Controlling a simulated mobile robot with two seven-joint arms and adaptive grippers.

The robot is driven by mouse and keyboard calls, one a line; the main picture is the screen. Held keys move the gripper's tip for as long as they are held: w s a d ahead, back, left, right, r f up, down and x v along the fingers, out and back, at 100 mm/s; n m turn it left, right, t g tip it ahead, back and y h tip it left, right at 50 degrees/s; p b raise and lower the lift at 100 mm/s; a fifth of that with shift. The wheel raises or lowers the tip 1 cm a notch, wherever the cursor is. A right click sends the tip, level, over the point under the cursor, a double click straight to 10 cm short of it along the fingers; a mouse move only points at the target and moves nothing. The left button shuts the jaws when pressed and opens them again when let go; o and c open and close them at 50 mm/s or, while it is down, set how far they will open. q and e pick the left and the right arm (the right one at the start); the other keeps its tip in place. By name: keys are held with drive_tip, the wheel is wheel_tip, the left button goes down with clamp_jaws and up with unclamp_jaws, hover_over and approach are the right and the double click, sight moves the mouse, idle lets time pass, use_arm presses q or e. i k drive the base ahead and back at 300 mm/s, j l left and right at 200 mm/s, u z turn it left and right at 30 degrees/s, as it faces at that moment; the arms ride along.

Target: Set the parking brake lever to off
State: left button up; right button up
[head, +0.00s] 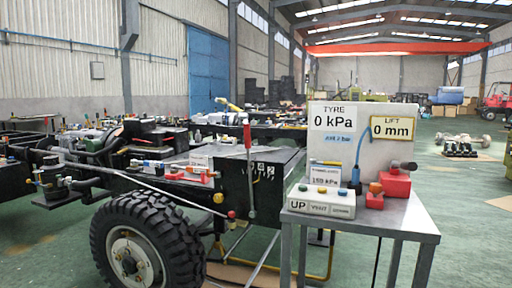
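The lever with a red grip (247,138) stands nearly upright at the right end of the chassis frame, beside a black box (265,185). Its grey shaft runs down to a rounded lower end. I take it to be the parking brake lever. Small pale markings show on the box behind the shaft, too small to read. Neither of my grippers is in view, and nothing touches the lever.
A metal table (400,222) at the right holds a button box (320,203), a white panel (345,140) reading 0 kPa and 0 mm, and red fittings (395,184). A large tyre (150,240) stands front left. Open green floor lies at right.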

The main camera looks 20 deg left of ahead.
sight(246, 127)
drive_tip(key=i+j+z, duration=0.1)
drive_tip(key=z, duration=0.25)
drive_tip(key=j+z, duration=0.35)
drive_tip(key=i+j+z, duration=0.1)
drive_tip(key=z, duration=0.25)
drive_tip(key=j+z, duration=0.4)
drive_tip(key=j, duration=0.75)
drive_tip(key=j+z, duration=0.2)
drive_tip(key=j, duration=0.95)
drive_tip(key=k, duration=0.05)
